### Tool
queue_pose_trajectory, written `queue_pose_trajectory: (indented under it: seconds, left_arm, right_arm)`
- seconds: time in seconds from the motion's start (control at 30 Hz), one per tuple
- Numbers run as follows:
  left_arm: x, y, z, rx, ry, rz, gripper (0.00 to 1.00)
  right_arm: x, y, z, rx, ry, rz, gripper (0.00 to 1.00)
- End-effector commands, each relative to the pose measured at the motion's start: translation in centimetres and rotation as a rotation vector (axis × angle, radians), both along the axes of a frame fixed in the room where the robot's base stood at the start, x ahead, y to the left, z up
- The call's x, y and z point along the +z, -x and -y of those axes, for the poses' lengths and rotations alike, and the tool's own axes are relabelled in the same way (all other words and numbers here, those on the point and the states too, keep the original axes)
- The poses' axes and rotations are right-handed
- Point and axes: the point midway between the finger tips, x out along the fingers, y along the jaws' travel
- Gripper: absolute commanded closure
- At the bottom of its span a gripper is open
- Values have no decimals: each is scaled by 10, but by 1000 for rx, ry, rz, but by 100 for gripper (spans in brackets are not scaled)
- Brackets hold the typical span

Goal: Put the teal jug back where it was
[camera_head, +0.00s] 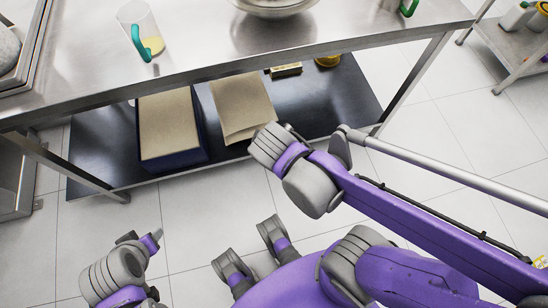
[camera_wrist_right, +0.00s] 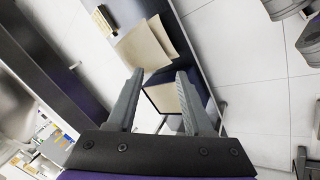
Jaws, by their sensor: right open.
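A clear jug with a teal-green handle (camera_head: 136,42) stands upright on the steel table in the head view, near the front edge at upper left. It has something pale yellow in its bottom. A second teal-green handle (camera_head: 408,8) shows at the top right, on a vessel cut off by the frame. My right gripper (camera_wrist_right: 158,76) is open and empty in the right wrist view, with the lower shelf beyond its fingers. No jug is between the fingers. My left arm shows at lower left in the head view, but I cannot make out its gripper.
The steel table (camera_head: 205,52) has a metal bowl (camera_head: 270,8) at the back and trays at far left. The dark lower shelf (camera_head: 335,100) holds a box (camera_head: 168,125) and brown paper bags (camera_head: 243,106). A trolley (camera_head: 508,50) stands at right. The tiled floor in front looks clear.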

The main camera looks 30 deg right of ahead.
Motion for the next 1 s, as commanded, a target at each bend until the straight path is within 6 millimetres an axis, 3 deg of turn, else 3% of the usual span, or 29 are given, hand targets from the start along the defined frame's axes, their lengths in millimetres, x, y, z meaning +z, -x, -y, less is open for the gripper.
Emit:
queue_pose_trajectory:
  seconds: [0.03,0.1,0.3,1.0]
  left_arm:
    - [0,0,0,0,0,0,46]
    - [0,0,0,0,0,0,46]
    - [0,0,0,0,0,0,46]
    - [0,0,0,0,0,0,46]
  right_arm:
    - [-5,18,1,-130,-126,8,49]
    - [-10,34,-6,-278,-278,16,49]
    - [-14,51,-18,-488,-493,27,49]
    - [-14,52,-20,-496,-504,27,49]
